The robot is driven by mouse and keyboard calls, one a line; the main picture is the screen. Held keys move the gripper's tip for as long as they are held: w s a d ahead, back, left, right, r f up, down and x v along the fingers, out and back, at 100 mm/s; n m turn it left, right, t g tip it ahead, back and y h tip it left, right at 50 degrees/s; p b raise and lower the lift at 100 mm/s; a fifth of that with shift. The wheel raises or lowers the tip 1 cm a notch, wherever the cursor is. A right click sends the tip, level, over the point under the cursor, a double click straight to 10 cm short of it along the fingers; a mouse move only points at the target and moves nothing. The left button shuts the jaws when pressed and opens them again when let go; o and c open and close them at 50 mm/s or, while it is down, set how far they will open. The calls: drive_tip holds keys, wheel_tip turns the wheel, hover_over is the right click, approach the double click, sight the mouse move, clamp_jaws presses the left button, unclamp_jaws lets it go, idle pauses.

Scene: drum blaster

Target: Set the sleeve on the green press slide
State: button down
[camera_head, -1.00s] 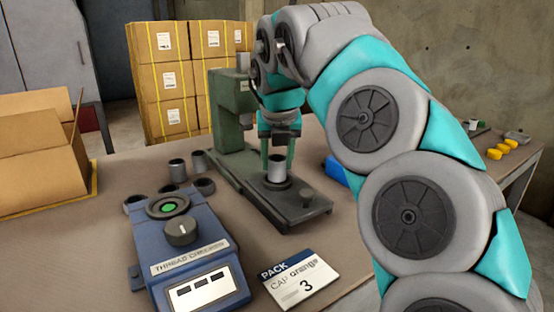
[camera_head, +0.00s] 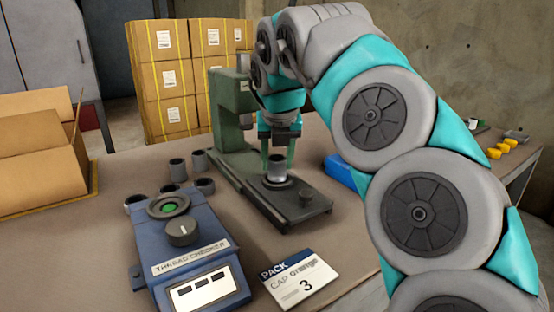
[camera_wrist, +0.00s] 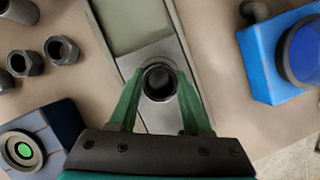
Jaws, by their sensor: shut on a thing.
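A grey metal sleeve (camera_head: 277,167) stands upright between the green fingers of my gripper (camera_head: 277,160), which is shut on it. The sleeve is over the dark round seat on the slide of the green press (camera_head: 283,201). In the head view its lower end looks to be at the seat; I cannot tell whether it touches. In the wrist view the sleeve (camera_wrist: 159,82) shows its open dark bore from above, between the fingertips (camera_wrist: 160,88), over the pale slide strip.
A blue thread checker (camera_head: 190,255) with a green light stands front left, with several loose sleeves (camera_head: 178,170) behind it. A PACK card (camera_head: 300,278) lies in front. A blue object (camera_head: 340,172) is right of the press. An open carton (camera_head: 40,155) stands at left.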

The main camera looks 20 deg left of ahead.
drive_tip(key=shift+p, duration=0.35)
drive_tip(key=shift+f, duration=0.6)
idle(0.5)
drive_tip(key=c, duration=0.6)
unclamp_jaws()
drive_tip(key=shift+p+v, duration=0.85)
drive_tip(key=shift+v, duration=0.7)
drive_tip(key=v, duration=0.8)
